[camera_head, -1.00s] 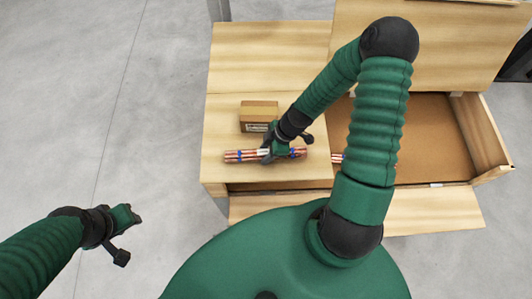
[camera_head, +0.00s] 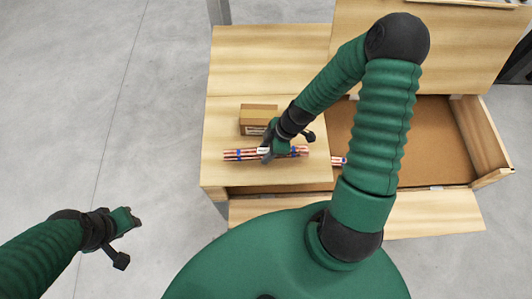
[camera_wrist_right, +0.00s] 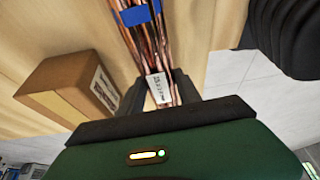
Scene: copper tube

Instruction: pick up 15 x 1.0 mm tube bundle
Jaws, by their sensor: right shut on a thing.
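A bundle of copper tubes (camera_head: 236,155) with blue bands and a white label lies along the front part of the wooden top, left of the open compartment. My right gripper (camera_head: 267,153) is shut on this bundle near its label. In the right wrist view the bundle (camera_wrist_right: 138,30) runs up between the dark fingers, with the label (camera_wrist_right: 158,88) right at the jaws. I cannot tell whether it is clear of the wood. My left gripper (camera_head: 131,224) hangs over the floor at the left, away from everything, its jaw opening unclear.
A cardboard box (camera_head: 258,118) stands just behind the bundle; it also shows in the right wrist view (camera_wrist_right: 72,88). More copper tubing (camera_head: 338,161) shows partly behind my right arm. The open wooden compartment (camera_head: 430,135) is at the right. Grey floor lies left.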

